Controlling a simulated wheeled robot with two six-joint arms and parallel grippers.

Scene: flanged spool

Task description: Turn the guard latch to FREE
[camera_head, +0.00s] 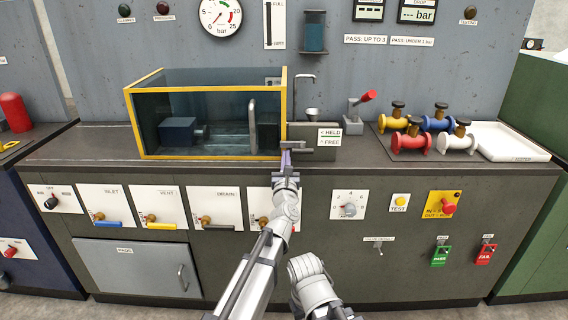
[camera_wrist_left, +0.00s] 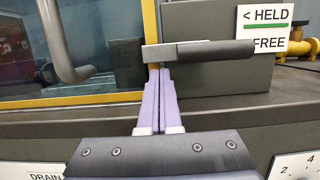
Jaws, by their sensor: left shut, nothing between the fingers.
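The guard latch (camera_wrist_left: 215,50) is a horizontal bar in the left wrist view, light metal at its left end and a dark grip at its right end. The dark grip points right, toward the word FREE on the white HELD/FREE label (camera_wrist_left: 262,28). The label also shows in the head view (camera_head: 329,137), on a grey block right of the yellow-framed guard (camera_head: 207,157). My left gripper (camera_wrist_left: 160,72) is shut and empty, its purple fingertips just below the latch's metal part. I cannot tell whether they touch it. In the head view it (camera_head: 285,152) hides part of the latch.
The guard's vertical handle (camera_head: 252,125) stands left of the latch. A red-tipped lever (camera_head: 368,97), several coloured valves (camera_head: 438,121) and a white tray (camera_head: 508,140) stand to the right on the bench. My right gripper is not clearly visible.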

